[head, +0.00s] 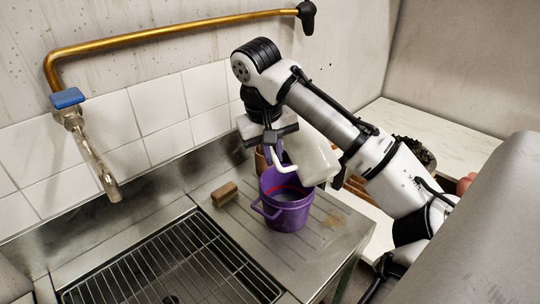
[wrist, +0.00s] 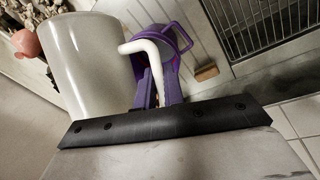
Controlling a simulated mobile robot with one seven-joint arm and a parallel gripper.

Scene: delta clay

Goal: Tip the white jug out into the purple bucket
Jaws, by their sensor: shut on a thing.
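The white jug (head: 318,158) is held in the air, tilted, above and partly to the right of the purple bucket (head: 290,218). My gripper (head: 273,140) is shut on the jug at its handle side. The wrist view shows the jug's pale body (wrist: 85,62) at the left and its curved white handle (wrist: 150,50) by the fingers (wrist: 165,88). The bucket (wrist: 172,38) is partly hidden behind the handle there. The bucket stands upright on the drainboard. Something red shows inside it. I cannot see the jug's mouth or contents clearly.
A brown brush-like block (head: 224,194) lies left of the bucket on the metal drainboard (head: 330,232). A sink with a wire grid (head: 170,265) is at front left. A tap (head: 95,160) and brass pipe (head: 180,30) are at the wall. A brown container (head: 261,160) is partly hidden behind the bucket.

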